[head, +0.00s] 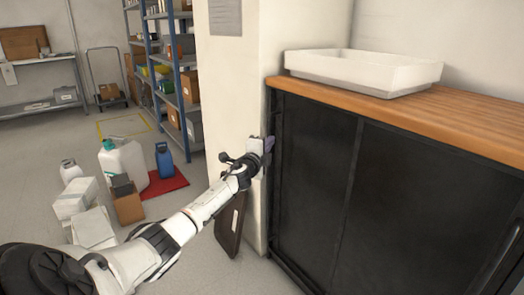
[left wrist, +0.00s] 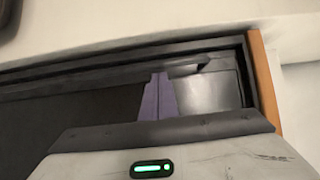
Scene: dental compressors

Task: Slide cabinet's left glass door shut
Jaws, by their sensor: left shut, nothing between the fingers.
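The cabinet (head: 390,105) has a black frame and dark glass doors under a wooden top, on the right of the head view. The left glass door (head: 312,165) fills most of the left half; a narrow dark strip shows along its left side. My left gripper (head: 269,144) is at the cabinet's left front edge, a little below the top. In the left wrist view its purple fingers (left wrist: 157,98) are together and empty, in front of the dark frame and a greyish panel (left wrist: 212,91). Whether they touch the door is unclear. My right gripper is out of view.
A white tray (head: 362,72) stands on the cabinet top. A white pillar (head: 228,95) adjoins the cabinet's left side, with a dark brown panel (head: 231,226) leaning at its foot. Containers, boxes and a red mat (head: 166,187) lie on the floor to the left.

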